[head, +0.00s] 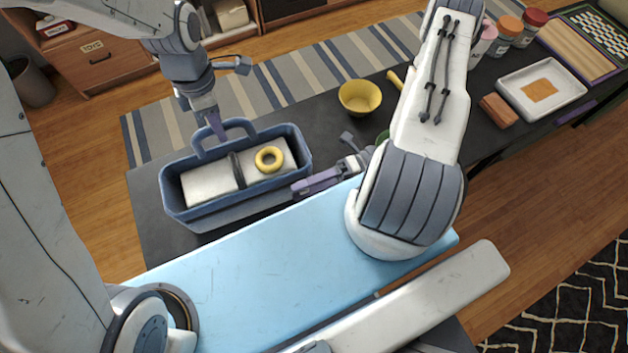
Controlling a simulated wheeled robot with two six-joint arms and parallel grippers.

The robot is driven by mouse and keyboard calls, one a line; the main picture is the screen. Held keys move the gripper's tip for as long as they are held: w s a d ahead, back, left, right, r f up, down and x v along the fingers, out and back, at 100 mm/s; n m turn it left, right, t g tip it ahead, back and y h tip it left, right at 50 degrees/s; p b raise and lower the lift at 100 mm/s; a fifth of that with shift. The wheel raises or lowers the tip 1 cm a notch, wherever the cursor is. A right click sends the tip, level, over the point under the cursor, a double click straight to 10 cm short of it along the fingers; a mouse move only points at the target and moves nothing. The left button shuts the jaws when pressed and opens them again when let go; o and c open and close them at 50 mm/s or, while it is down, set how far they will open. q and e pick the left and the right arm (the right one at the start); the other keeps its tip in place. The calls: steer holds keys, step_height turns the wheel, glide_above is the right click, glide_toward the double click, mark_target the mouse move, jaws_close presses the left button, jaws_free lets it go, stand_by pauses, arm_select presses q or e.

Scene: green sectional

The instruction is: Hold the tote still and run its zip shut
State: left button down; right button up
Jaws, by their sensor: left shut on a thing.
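The tote (176,215) is a blue-grey open-topped box on the dark table, with an arched handle (240,124) at its far side. Inside its rim lie two white panels (208,180) with a dark strip (237,170) between them. A yellow ring (268,159), possibly the zip's pull, lies on the right panel. My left gripper (217,134) reaches down from above and is shut on the tote at the handle. My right gripper (298,188) is just off the tote's right front corner, apart from the ring; its finger gap cannot be made out.
A brown block (498,110), a white tray (541,88) and several jars (508,30) are at the table's far right. A light-blue surface (270,272) lies in front of the tote.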

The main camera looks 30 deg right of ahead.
steer(key=d, duration=1.2)
steer(key=shift+s, duration=0.4)
arm_select(q)
steer(key=c, duration=0.6)
jaws_free()
